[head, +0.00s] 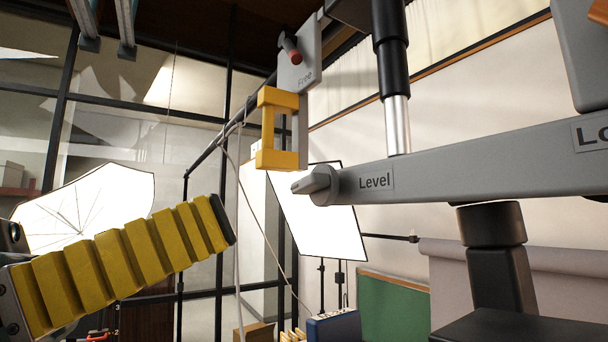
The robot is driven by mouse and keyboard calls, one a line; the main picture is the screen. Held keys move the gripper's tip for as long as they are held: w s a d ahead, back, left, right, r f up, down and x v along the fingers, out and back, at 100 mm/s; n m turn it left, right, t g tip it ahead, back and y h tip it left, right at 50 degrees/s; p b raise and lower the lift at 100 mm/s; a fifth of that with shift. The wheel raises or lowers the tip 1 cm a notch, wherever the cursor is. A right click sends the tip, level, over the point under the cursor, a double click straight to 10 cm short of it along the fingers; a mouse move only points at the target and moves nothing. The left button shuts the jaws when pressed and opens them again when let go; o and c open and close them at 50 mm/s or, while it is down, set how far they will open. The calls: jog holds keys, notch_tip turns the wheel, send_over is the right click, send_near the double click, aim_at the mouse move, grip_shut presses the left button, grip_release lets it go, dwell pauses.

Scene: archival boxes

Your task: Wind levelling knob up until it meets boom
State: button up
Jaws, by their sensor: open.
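The grey boom (460,170) runs across the right half of the head view, with a "Level" label near its left end. A grey pointer-shaped knob (318,185) sits at that end. Below the boom, a broad black round knob (490,224) tops a black post; its top is close under the boom, and I cannot tell whether they touch. Which one is the levelling knob is not marked beyond the label. My gripper (222,220) is at lower left, open, a yellow ribbed finger pointing up-right, apart from both knobs. Its other finger is not clearly visible.
A grey bracket marked "Free" (300,70) with a yellow handle (278,128) hangs left of the boom's end. A black and chrome column (393,80) meets the boom from above. Lit panels (315,215) and a green board (393,305) stand behind.

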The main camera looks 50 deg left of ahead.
aim_at(301, 188)
jog(key=p+x, duration=0.2)
jog(key=x, duration=0.9)
jog(key=c, duration=1.2)
